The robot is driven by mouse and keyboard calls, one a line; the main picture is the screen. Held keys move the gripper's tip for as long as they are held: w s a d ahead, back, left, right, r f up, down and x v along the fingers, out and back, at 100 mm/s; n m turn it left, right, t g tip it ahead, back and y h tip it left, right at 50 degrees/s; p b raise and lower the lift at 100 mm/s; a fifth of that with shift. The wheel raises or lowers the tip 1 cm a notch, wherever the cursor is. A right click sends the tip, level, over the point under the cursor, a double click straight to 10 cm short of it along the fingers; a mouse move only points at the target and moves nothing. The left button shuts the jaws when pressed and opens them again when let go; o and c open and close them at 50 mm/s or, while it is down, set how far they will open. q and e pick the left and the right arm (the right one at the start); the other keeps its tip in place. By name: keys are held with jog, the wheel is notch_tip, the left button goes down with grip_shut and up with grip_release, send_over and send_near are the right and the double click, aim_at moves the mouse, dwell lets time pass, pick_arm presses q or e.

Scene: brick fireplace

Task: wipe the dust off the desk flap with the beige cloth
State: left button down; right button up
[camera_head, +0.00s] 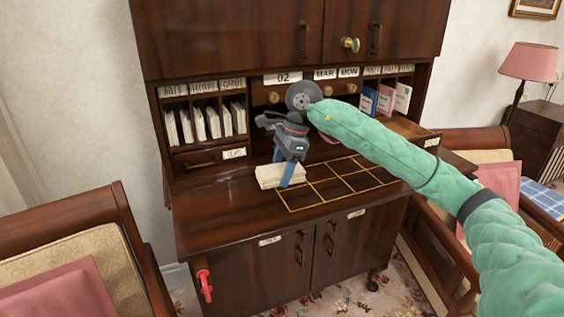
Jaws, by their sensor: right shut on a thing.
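The desk flap (225,215) is dark, glossy wood and lies open and flat in front of the pigeonholes. The beige cloth (268,178) is a folded, layered pad on the left-middle part of the flap. My right gripper (288,176) comes in from the right on a green-sleeved arm and points down. Its blue fingers are shut on the cloth, one in front and one behind partly hidden. The cloth appears to rest on the flap. I cannot make out dust on the flap at this size. My left gripper is not in view.
A gold-lined grid (315,196) marks the flap right of the cloth. Labelled pigeonholes with envelopes (198,124) stand behind, and coloured cards (385,99) at right. Chairs flank the desk, left (75,215) and right (480,140). A red piece (204,285) is on the lower left front.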

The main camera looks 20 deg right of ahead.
jog(key=shift+r+p, duration=0.3)
jog(key=shift+r, duration=1.3)
